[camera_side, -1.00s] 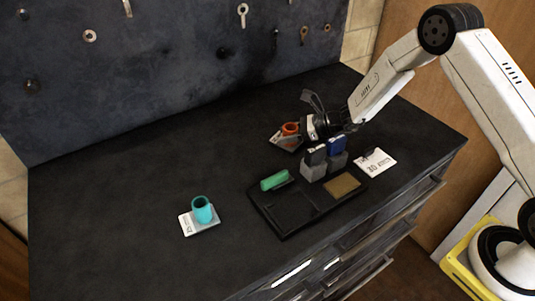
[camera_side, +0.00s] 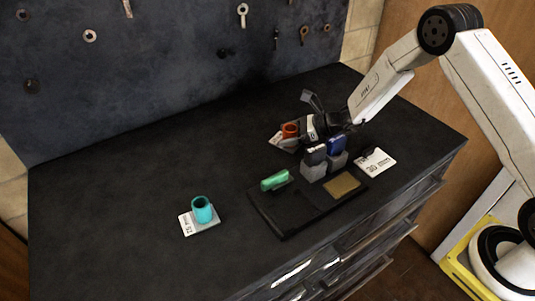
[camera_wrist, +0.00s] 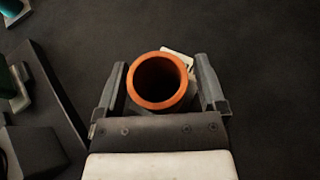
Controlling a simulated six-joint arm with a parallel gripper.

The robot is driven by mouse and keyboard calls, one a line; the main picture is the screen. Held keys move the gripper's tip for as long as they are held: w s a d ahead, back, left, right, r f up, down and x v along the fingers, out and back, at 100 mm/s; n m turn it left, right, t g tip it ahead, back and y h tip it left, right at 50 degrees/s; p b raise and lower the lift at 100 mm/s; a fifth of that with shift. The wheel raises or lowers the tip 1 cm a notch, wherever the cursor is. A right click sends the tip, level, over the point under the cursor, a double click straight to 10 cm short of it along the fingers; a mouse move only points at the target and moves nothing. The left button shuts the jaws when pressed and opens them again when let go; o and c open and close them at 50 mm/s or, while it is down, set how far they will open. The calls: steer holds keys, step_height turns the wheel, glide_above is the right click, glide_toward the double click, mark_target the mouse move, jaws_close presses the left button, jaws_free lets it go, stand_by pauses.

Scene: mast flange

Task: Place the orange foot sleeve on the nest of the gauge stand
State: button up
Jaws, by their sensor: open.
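The orange foot sleeve (camera_side: 290,129) stands upright on a pale card at the back of the bench. In the wrist view its round open rim (camera_wrist: 160,104) faces me. My gripper (camera_wrist: 160,78) is open, with one finger on each side of the sleeve and a visible gap on both sides. In the side view my gripper (camera_side: 309,126) is right at the sleeve and partly hides its card. A black base (camera_side: 284,222), which seems to be the gauge stand, holds two grey blocks (camera_side: 313,172) and a brass-coloured pad (camera_side: 342,185). I cannot tell which part is the nest.
A green piece (camera_side: 275,180) is at the base's left back edge. A teal sleeve (camera_side: 202,210) stands on a card at the front left. Another white card (camera_side: 377,162) lies right of the blocks. The left bench surface is largely clear. A dark pegboard (camera_side: 150,75) stands behind.

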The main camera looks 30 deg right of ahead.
steer(key=v, duration=1.2)
stand_by(0.3)
steer(key=shift+o, duration=0.4)
steer(key=w+a, duration=0.2)
steer(key=a, duration=0.1)
steer(key=shift+w+f, duration=0.15)
steer(key=shift+x, duration=1.3)
steer(key=shift+a, duration=0.1)
steer(key=shift+x, duration=2.55)
